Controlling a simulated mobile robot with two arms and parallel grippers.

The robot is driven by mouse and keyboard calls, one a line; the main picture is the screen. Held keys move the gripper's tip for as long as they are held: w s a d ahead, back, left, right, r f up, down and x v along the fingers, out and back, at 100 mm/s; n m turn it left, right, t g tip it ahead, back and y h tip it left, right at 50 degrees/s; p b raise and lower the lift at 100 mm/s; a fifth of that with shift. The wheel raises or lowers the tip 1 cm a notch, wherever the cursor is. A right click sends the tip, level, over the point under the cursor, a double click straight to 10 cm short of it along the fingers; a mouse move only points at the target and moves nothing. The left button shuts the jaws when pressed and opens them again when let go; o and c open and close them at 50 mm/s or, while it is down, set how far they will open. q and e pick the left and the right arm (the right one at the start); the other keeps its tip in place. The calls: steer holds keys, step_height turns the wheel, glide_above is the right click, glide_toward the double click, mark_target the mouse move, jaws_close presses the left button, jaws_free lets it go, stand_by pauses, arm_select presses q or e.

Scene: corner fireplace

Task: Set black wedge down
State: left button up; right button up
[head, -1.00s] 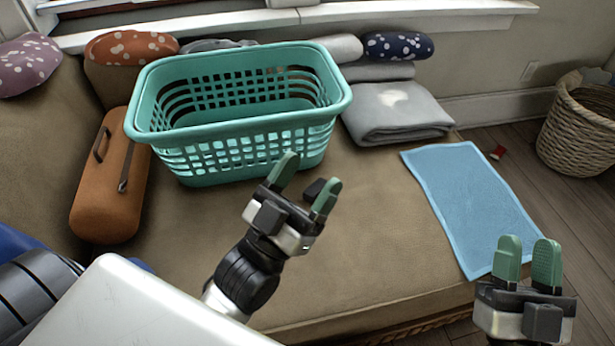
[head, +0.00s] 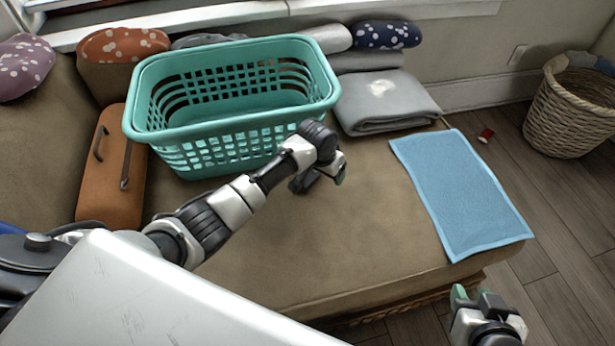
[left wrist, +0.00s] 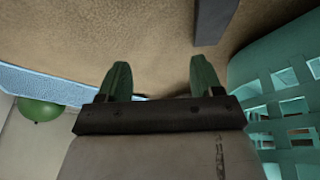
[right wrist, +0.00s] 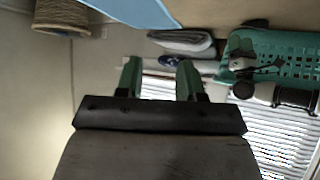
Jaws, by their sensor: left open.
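A dark, straight-edged block, which looks like the black wedge (left wrist: 213,20), shows at the top of the left wrist view against the tan cushion (head: 350,225). It lies beyond my left fingertips and is apart from them. My left gripper (left wrist: 157,80) is open and empty, between the teal basket and the blue cloth. My right gripper (right wrist: 158,78) is open and empty, past the cushion's front edge.
A teal basket (head: 235,130) stands close behind my left gripper. A blue cloth (head: 460,195) lies at the right, grey folded blankets (head: 385,105) behind. An orange case (head: 112,175) is at the left. A wicker basket (head: 570,110) stands on the floor. The front cushion is clear.

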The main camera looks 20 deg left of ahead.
mark_target(309, 177)
arm_select(q)
steer(key=a+g, duration=0.1)
steer(key=a+r+g+y, duration=0.1)
steer(key=a, duration=0.1)
steer(key=a+r+n+g, duration=0.1)
steer(key=shift+w+a, duration=0.1)
steer(key=shift+a, duration=0.15)
steer(key=shift+a+f, duration=0.1)
steer(key=shift+a, duration=0.05)
steer(key=shift+f, duration=0.9)
steer(key=shift+a+f+b, duration=0.1)
steer(key=shift+f+b, duration=0.45)
steer(key=f, duration=0.1)
steer(key=f+b, duration=0.2)
steer(key=f, duration=0.1)
steer(key=shift+w+a, duration=0.1)
steer(key=shift+a, duration=0.2)
steer(key=shift+f+b, duration=0.2)
steer(key=shift+b, duration=0.1)
arm_select(e)
steer(key=w+a+r+t+y, duration=0.2)
steer(key=w+r+t, duration=0.2)
steer(key=r+t, duration=0.4)
steer(key=shift+a+r+t+y, duration=0.3)
steer(key=shift+a+r+y, duration=0.1)
steer(key=shift+r, duration=0.2)
steer(key=shift+w, duration=0.1)
arm_select(q)
steer(key=c, duration=1.1)
